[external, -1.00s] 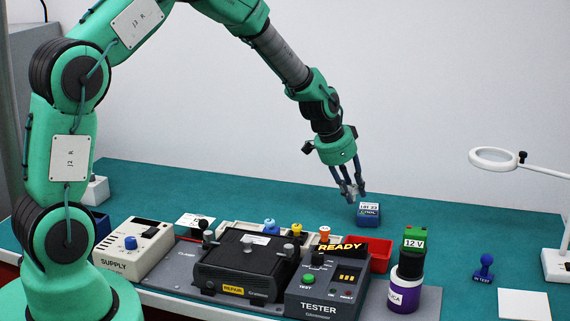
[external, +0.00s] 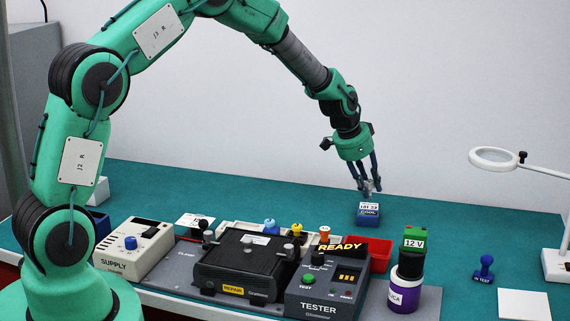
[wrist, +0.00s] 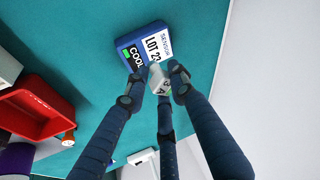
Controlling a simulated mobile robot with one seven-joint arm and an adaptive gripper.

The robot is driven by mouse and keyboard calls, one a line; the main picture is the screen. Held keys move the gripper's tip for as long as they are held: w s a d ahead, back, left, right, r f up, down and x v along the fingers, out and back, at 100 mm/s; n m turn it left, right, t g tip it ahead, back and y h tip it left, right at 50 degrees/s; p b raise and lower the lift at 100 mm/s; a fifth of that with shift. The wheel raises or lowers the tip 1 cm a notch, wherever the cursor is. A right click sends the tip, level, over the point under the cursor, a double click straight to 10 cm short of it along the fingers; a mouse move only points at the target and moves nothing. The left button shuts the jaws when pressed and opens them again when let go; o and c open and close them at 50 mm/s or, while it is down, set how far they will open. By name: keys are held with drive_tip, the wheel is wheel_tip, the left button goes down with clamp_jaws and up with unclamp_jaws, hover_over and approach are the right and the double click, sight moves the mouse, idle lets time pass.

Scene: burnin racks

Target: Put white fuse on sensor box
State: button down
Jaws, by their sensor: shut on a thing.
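My gripper (external: 367,186) is shut on the white fuse (wrist: 158,79), a small pale block between its dark fingertips in the wrist view. In the external view the fuse is mostly hidden by the fingers. The sensor box (external: 368,216) is a blue box with a white label reading LOT 23 and COOL. It also shows in the wrist view (wrist: 127,41), just beyond the fingertips. My gripper is directly above the box in the external view. I cannot tell whether the fuse touches it.
A red bin (external: 381,262) stands in front of the sensor box. The tester (external: 318,296), a black repair unit (external: 245,268) and a purple jar (external: 402,297) with a green 12 V block line the front. The teal mat (external: 450,225) to the right is mostly clear.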

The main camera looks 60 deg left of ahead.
drive_tip(key=shift+w+a, duration=0.1)
drive_tip(key=shift+w, duration=0.25)
drive_tip(key=shift+f+b, duration=0.35)
drive_tip(key=shift+f, duration=1.45)
drive_tip(key=shift+f, duration=0.15)
drive_tip(key=c, duration=1.5)
unclamp_jaws()
drive_tip(key=shift+o, duration=0.2)
drive_tip(key=p+v, duration=0.1)
drive_tip(key=v, duration=1.1)
drive_tip(key=shift+s, duration=0.1)
